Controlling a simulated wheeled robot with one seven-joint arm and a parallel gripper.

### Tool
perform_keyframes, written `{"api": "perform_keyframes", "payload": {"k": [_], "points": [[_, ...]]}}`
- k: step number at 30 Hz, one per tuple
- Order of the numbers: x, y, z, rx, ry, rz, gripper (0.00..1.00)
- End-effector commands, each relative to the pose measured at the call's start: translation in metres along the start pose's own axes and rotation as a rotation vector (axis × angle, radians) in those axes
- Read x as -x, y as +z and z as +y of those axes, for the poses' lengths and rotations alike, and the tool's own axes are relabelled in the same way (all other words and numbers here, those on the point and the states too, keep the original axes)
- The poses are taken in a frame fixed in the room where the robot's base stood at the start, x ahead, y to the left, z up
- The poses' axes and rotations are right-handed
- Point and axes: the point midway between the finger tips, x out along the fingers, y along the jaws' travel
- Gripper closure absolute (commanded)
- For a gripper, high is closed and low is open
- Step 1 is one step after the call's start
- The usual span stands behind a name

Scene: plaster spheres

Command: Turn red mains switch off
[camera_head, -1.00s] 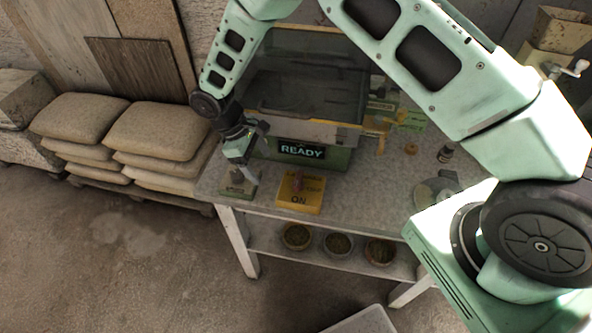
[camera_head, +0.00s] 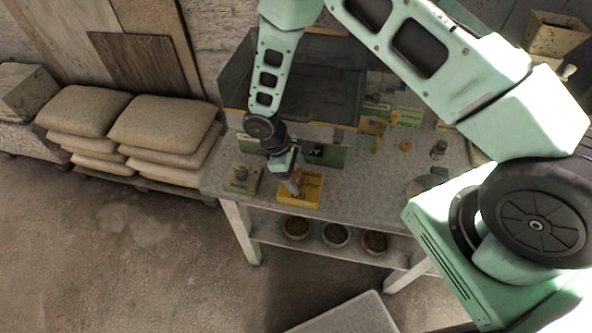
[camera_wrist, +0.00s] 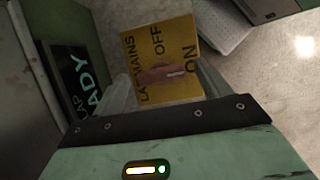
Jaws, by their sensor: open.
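The mains switch is a yellow box (camera_head: 312,187) on the workbench, marked LAB MAINS, OFF and ON as far as I can read. In the wrist view the yellow box (camera_wrist: 135,38) shows a dull red lever (camera_wrist: 155,76), whose end points toward the word ON. My gripper (camera_head: 294,190) is over the box and hides part of it in the head view. In the wrist view my gripper (camera_wrist: 163,84) is open, with one pale finger on each side of the lever. I cannot tell whether a finger touches it.
A large machine with a dark hood (camera_head: 338,95) stands close behind the box; its display (camera_wrist: 82,80) reads READY. A small green box (camera_head: 243,180) is on the left. Bowls (camera_head: 335,235) sit on the lower shelf. Sandbags (camera_head: 165,125) are stacked at left.

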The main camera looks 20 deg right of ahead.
Motion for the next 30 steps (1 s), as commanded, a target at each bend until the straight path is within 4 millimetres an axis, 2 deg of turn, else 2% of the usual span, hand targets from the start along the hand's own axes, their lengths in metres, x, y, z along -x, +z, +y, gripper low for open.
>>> {"api": "perform_keyframes", "payload": {"k": [2, 7, 20, 30], "points": [[0.0000, -0.0002, 0.0000, 0.000, 0.000, 0.000, 0.24], [0.0001, -0.0001, 0.0000, 0.000, 0.000, 0.000, 0.68], [-0.0010, -0.0009, -0.0008, 0.060, 0.026, 0.000, 0.68], [-0.0026, -0.0022, -0.0026, 0.297, 0.125, 0.001, 0.68]]}}
